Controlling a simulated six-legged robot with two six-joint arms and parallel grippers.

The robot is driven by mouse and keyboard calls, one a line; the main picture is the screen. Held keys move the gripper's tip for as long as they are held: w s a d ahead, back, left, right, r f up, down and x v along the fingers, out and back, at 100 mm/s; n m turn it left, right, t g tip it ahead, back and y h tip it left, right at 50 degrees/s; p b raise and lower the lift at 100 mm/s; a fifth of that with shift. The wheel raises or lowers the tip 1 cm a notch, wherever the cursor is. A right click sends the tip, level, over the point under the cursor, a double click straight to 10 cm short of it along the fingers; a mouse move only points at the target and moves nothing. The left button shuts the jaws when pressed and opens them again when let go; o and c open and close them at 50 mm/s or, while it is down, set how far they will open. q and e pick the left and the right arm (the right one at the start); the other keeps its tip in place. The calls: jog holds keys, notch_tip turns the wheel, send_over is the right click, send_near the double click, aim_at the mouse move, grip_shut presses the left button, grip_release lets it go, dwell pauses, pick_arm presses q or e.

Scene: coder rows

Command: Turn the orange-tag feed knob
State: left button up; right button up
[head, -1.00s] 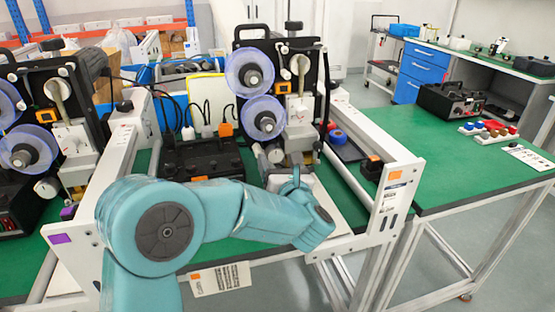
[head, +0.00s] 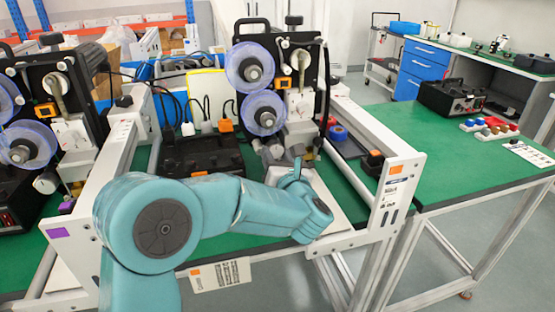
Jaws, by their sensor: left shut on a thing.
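The orange-tag machine (head: 300,105) stands in the middle, with two blue translucent reels (head: 250,67) on its front. Orange tags (head: 396,169) mark its white frame. My left arm comes in from the left and crosses in front of the machine. My left gripper (head: 274,152) is at the machine's lower front, shut on the feed knob. The knob is mostly hidden by the fingers and wrist, so its angle cannot be read. My right gripper is not in view.
A similar machine with a purple tag (head: 57,233) stands at the left. The white frame rail (head: 365,130) runs along the right of the orange-tag machine. A black control box (head: 200,155) sits left of it. The green table (head: 440,150) at right has free room.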

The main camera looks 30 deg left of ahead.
pick_arm(q)
jog(key=shift+f+m+b, duration=0.1)
jog(key=shift+m+b, duration=0.75)
jog(key=shift+m, duration=0.25)
jog(key=m+b, duration=0.1)
jog(key=m, duration=0.1)
jog(key=shift+s+m, duration=0.1)
jog(key=shift+m, duration=0.3)
jog(key=m, duration=0.2)
jog(key=shift+r+m, duration=0.2)
jog(key=shift+m, duration=2)
jog(key=o, duration=1)
jog(key=shift+o, duration=0.2)
jog(key=v, duration=1.6)
